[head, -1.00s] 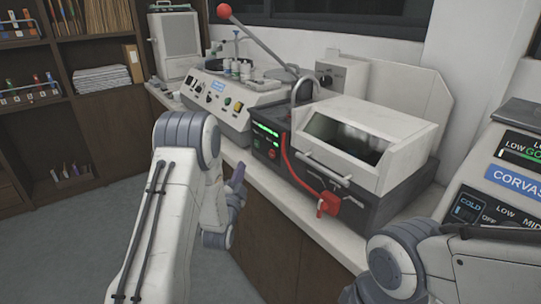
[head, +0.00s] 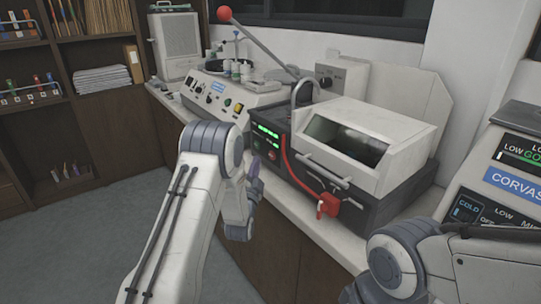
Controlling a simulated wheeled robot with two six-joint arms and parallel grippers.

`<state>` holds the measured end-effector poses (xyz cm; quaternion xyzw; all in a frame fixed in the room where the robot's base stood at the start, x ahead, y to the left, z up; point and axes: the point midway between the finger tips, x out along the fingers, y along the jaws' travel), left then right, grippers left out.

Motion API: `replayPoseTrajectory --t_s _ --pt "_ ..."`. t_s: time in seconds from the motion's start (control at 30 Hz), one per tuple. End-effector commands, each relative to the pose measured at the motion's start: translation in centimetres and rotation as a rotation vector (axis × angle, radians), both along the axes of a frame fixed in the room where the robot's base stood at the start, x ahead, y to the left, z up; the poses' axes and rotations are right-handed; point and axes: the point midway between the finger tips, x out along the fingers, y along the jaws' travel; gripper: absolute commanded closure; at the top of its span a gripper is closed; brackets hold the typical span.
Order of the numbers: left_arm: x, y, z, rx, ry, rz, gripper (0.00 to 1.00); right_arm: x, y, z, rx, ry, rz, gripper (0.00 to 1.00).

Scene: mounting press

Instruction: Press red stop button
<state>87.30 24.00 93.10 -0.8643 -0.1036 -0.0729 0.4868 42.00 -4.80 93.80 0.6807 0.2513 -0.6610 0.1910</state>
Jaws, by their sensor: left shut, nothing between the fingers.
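The mounting press (head: 360,140) stands on the counter, a white hooded box on a dark base. Its dark front panel (head: 258,140) carries green lit displays and a small red spot (head: 272,155) low down, too small to tell surely as the stop button. My left gripper (head: 255,167) is shut and empty, its fingers pointing up just in front of the panel's lower left part. A gap or contact cannot be told. The fingers and wrist hide part of the panel's lower edge. My right arm shows at lower right; its gripper is out of view.
A red valve handle (head: 327,206) and red hose sit on the press front, right of my left gripper. A polisher with knobs (head: 215,98) stands left. A red ball lever (head: 225,14) rises behind. A Corvas unit (head: 510,180) stands right.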

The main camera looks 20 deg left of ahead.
Motion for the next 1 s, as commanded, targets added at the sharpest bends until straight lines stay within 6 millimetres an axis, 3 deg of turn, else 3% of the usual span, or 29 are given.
replayPoseTrajectory --t_s 0.3,1.0 --pt "2.1 -1.6 -0.1 0.000 -0.001 -0.001 1.00 0.0 0.0 -0.9 0.000 0.000 0.000 1.00" --pt "2.2 -1.7 0.0 0.000 0.000 0.000 1.00 0.0 0.0 -0.9 0.000 0.000 0.000 1.00"
